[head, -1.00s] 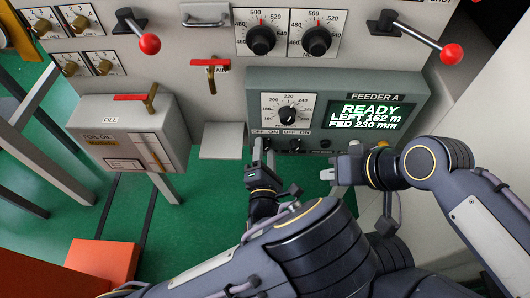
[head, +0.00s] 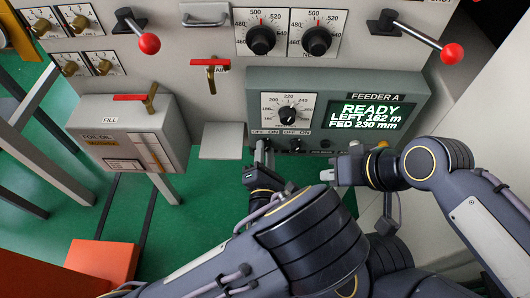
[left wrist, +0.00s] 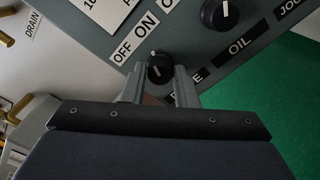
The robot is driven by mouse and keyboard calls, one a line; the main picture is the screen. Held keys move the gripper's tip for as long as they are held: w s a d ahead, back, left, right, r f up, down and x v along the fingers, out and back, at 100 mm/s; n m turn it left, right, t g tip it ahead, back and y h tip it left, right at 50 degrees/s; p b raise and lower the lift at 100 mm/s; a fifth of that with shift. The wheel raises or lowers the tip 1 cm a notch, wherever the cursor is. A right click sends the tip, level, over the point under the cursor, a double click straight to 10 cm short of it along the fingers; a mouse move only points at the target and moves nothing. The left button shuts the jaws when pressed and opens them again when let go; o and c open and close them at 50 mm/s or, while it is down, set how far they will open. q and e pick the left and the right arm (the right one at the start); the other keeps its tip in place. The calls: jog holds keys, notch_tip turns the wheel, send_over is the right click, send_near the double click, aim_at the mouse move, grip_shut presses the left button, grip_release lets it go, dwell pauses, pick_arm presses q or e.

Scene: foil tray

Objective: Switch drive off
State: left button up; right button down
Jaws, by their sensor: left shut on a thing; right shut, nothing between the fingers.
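The grey feeder panel (head: 337,83) reads READY on its screen. A small dark knob (left wrist: 160,68) with a white pointer mark sits below an OFF ON label (left wrist: 134,38) in the left wrist view. The label under it is partly hidden by a finger, with only its end letters showing. My left gripper (left wrist: 160,88) is shut on this knob. The pointer leans up towards the label, but I cannot tell which word it marks. In the head view my left gripper (head: 263,153) hides the knob. My right gripper (head: 338,174) is shut and empty below the panel's right part.
The OIL knob (left wrist: 220,14) is close beside the held knob, with its own switch label. A large dial (head: 289,114) is just above. Red-ball levers (head: 148,43) stick out higher up. A grey box (head: 130,135) and small ledge (head: 222,141) are to the left.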

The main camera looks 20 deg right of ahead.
pick_arm(q)
jog(key=n+b, duration=0.5)
jog(key=n, duration=0.5)
jog(key=shift+f, duration=0.1)
jog(key=shift+n+b, duration=0.3)
dwell(0.3)
jog(key=o, duration=1)
jog(key=v, duration=0.8)
